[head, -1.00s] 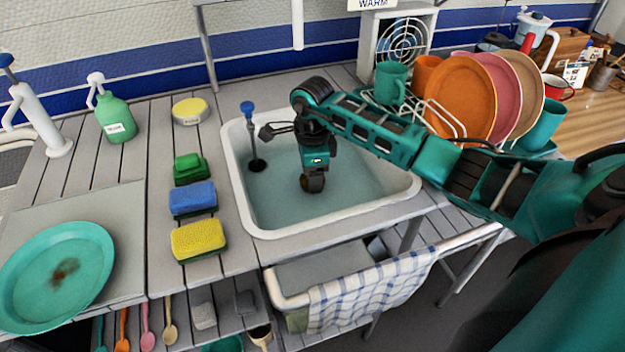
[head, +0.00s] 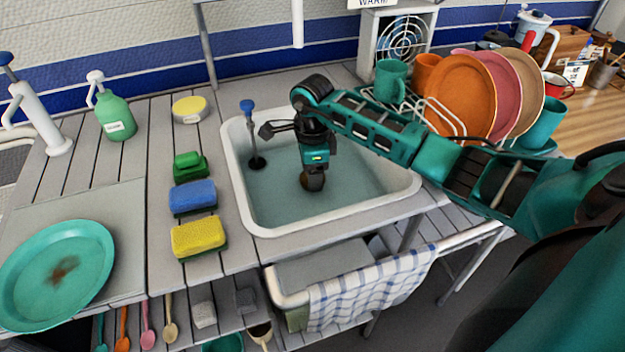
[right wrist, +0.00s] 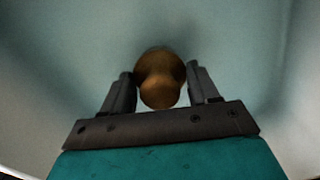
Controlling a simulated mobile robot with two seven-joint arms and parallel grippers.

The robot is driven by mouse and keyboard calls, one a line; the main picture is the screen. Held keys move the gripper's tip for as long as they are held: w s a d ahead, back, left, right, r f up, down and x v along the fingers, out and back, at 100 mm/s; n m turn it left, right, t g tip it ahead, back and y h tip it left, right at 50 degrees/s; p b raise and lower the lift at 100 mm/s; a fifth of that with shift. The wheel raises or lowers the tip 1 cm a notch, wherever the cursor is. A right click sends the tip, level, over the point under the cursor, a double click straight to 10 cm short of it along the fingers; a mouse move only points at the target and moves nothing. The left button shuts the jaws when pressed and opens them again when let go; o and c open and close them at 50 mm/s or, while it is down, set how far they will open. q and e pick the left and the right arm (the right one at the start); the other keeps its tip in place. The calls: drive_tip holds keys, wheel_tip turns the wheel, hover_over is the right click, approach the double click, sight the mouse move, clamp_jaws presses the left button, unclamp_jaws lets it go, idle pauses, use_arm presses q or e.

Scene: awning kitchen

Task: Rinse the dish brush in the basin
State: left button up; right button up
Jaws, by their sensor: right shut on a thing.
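The basin (head: 235,200) is a white-rimmed sink of bluish water in the middle of the head view. My right gripper (head: 314,170) points down inside it, over the water. It is shut on the dish brush (head: 313,182), of which only a brown, rounded part shows below the jaws. In the right wrist view the brush (right wrist: 160,82) is a brown knob between the two fingers of my right gripper (right wrist: 162,92). The rest of the brush is hidden, and I cannot tell how deep it sits in the water. My left gripper is not in view.
A blue-topped plunger-like rod (head: 250,130) stands at the basin's left. A dish rack with an orange plate (head: 458,95) stands right, behind my arm.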

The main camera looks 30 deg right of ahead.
idle(0.5)
drive_tip(key=shift+r+p, duration=0.5)
drive_tip(key=shift+r, duration=0.05)
drive_tip(key=shift+r+p, duration=0.55)
drive_tip(key=shift+r, duration=0.2)
drive_tip(key=shift+r+p, duration=0.5)
drive_tip(key=shift+r, duration=0.15)
drive_tip(key=shift+r+p, duration=0.95)
drive_tip(key=shift+r, duration=0.4)
use_arm(q)
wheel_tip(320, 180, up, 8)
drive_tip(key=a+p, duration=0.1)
drive_tip(key=p, duration=0.4)
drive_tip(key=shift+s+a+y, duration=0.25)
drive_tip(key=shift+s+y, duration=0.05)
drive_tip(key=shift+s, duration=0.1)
use_arm(e)
drive_tip(key=shift+r, duration=4.6)
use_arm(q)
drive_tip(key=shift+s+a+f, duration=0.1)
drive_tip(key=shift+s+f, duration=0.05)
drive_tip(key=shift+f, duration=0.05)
use_arm(e)
drive_tip(key=shift+r, duration=0.1)
